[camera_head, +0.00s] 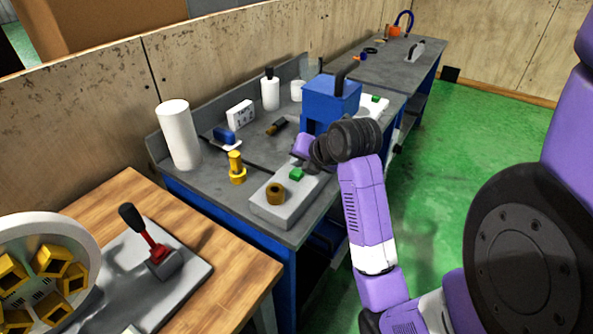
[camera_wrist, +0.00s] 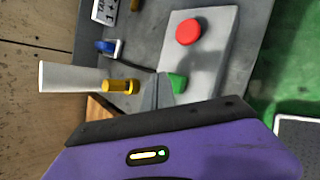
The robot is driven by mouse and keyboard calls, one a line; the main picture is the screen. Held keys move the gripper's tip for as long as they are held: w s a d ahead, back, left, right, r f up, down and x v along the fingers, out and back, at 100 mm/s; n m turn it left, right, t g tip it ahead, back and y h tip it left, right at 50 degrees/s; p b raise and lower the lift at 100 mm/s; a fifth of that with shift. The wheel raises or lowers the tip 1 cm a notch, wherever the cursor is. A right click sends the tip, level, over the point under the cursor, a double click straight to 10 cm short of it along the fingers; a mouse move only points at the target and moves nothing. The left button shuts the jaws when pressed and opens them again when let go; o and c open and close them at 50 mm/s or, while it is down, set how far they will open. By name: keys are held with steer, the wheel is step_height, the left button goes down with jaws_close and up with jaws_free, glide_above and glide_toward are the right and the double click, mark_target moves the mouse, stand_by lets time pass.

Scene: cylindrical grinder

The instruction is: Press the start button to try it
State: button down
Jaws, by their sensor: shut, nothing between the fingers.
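A grey control panel (camera_head: 262,212) lies on the near end of the blue workbench, and it also shows in the wrist view (camera_wrist: 215,60). Its green button (camera_head: 296,174) is probably the start button. In the wrist view the green button (camera_wrist: 178,82) sits just right of my gripper fingertips (camera_wrist: 161,80), partly covered below. I cannot tell whether they touch. My gripper (camera_head: 302,150) is shut and empty, pointing down over the panel. A red button (camera_wrist: 188,32) lies farther along the panel in the wrist view; my arm hides it in the head view.
A brass hex ring (camera_head: 276,193) sits on the panel's near part. A yellow pin (camera_head: 236,168), a white roll (camera_head: 178,134) and a blue-handled tool (camera_head: 225,138) stand or lie to its left. A blue machine (camera_head: 330,100) stands behind. Green floor (camera_head: 450,150) lies to the right.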

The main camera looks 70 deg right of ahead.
mark_target(299, 173)
steer(key=shift+r+p, duration=2.2)
steer(key=shift+r, duration=0.35)
